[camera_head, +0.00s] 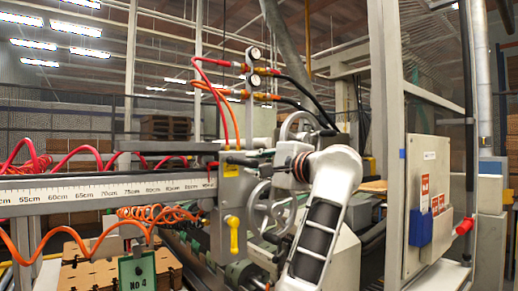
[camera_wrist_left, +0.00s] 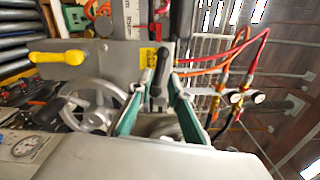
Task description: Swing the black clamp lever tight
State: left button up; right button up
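The black clamp lever (camera_wrist_left: 160,72) shows in the left wrist view beside a yellow label on the grey machine head. In the head view it appears as a small dark bar (camera_head: 243,161) at the top of that grey head. My left gripper (camera_wrist_left: 155,88) has its two green-lined fingers spread, with the lever between their tips. A gap shows on each side, and I cannot tell whether either finger touches it. In the head view my left gripper (camera_head: 268,159) is small and partly hidden beside the machine head. My right gripper is not in view.
A yellow handle (camera_head: 234,235) hangs below the lever. A spoked handwheel (camera_wrist_left: 95,105) is close to my left gripper. Gauges (camera_head: 254,66) with red and black hoses stand above. A ruled rail (camera_head: 110,189) runs left, and a grey control cabinet (camera_head: 427,195) stands right.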

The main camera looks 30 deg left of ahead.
aim_at(240, 162)
pick_arm(q)
jog(key=shift+x, duration=3)
jog(key=shift+r+m+p, duration=0.5)
jog(key=shift+r+p, duration=0.05)
jog(key=shift+p, duration=0.2)
jog(key=shift+r+m, duration=0.1)
jog(key=shift+m, duration=0.3)
jog(key=shift+w+r+m+p, duration=0.2)
jog(key=shift+m+p, duration=0.3)
jog(key=shift+p, duration=0.35)
jog(key=w+d+r+m+p, duration=0.25)
jog(key=w+m+p, duration=0.35)
jog(key=m, duration=0.8)
jog(key=s+v, duration=0.1)
jog(key=v, duration=0.8)
jog(key=shift+s+a+p, duration=0.25)
jog(key=shift+a+p, duration=0.05)
jog(key=shift+p, duration=0.05)
